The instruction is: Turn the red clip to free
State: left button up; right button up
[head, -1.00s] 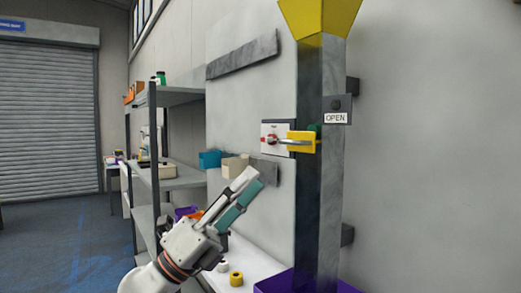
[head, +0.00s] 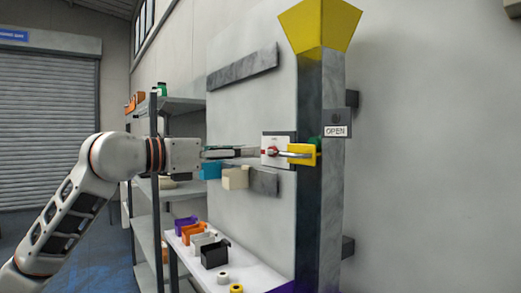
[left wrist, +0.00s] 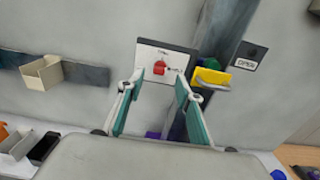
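The red clip (left wrist: 160,67) sits on a white panel (left wrist: 152,57) on the grey wall. In the head view the clip (head: 270,152) is small, and its exact turn is hard to tell. A yellow block (head: 302,155) with a grey lever stands just right of it, on the dark post; it also shows in the left wrist view (left wrist: 211,77). My left gripper (head: 258,152) is level and points at the panel. In the left wrist view its two fingers (left wrist: 160,84) are spread, one on each side below the clip, with nothing between them. My right gripper is not in view.
The dark post (head: 318,220) with an OPEN sign (head: 336,131) stands right of the panel. A beige bin (head: 235,179) and a blue bin (head: 210,170) hang on the wall below left. A white table (head: 240,273) with several small bins lies underneath.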

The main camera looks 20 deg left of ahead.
aim_at(269, 152)
pick_arm(q)
jog(key=shift+p+x, duration=0.35)
jog(key=shift+x, duration=2.4)
grip_shut()
